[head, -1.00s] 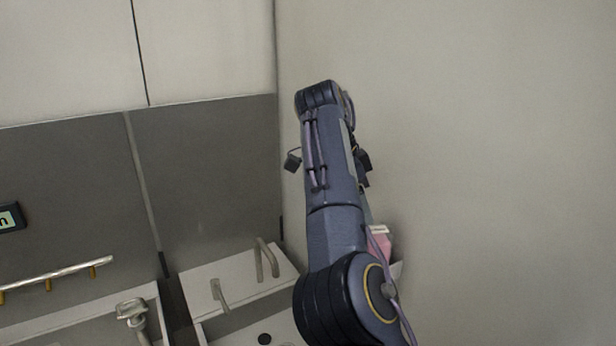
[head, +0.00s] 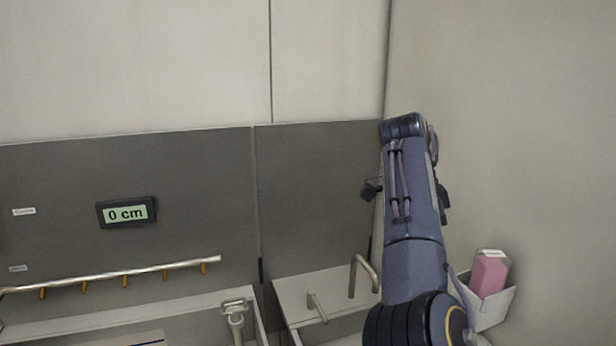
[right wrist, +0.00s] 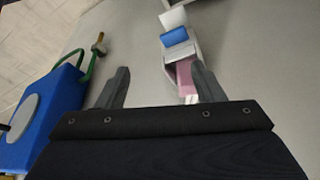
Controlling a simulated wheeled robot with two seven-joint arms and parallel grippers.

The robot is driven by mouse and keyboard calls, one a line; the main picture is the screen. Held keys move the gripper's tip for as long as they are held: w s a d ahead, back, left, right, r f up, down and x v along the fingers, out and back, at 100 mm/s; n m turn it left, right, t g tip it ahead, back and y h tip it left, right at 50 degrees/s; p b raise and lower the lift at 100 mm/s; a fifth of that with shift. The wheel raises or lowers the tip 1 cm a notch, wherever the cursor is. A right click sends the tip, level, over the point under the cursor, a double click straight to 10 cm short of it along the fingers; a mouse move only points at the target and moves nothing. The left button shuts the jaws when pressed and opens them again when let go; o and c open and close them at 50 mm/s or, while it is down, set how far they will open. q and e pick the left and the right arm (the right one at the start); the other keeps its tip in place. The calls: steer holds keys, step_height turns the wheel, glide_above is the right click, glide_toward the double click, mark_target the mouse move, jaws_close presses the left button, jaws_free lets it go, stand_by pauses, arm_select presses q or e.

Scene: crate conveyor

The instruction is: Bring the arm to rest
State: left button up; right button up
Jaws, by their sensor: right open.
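My right arm reaches up from the bottom right of the head view, in front of the corner of the walls. Its forearm is raised and mostly hides the gripper there. In the right wrist view my right gripper (right wrist: 160,68) is open, with its two fingers apart and nothing between them gripped. My left gripper is not in view.
A grey panel carries a "0 cm" display (head: 126,212) and a rail (head: 135,272). A blue box (right wrist: 45,115) lies left in the wrist view.

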steer(key=s+d+f+n+t+y+b, duration=0.1)
steer(key=s+d+f+y, duration=0.3)
steer(key=d+f, duration=0.3)
steer(key=s+d+f+n+y+b, duration=0.1)
steer(key=s+d+f+n+y, duration=0.15)
steer(key=s+d+f, duration=0.4)
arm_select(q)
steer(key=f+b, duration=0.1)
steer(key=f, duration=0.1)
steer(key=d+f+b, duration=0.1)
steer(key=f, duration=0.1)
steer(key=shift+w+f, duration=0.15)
arm_select(e)
steer(key=s+a+f+n+t, duration=0.1)
steer(key=s+a+f+n, duration=0.2)
steer(key=s, duration=0.3)
steer(key=s+a+f+n+t+y, duration=0.1)
steer(key=s+a+f+n+t, duration=0.1)
steer(key=s+a+n, duration=0.4)
steer(key=s+a+f+n+t, duration=0.2)
steer(key=s+a+f+n, duration=0.2)
steer(key=s, duration=0.3)
steer(key=shift+s+a+f, duration=0.4)
steer(key=shift+a+f, duration=0.2)
steer(key=shift+a, duration=0.15)
steer(key=shift+n+y, duration=0.25)
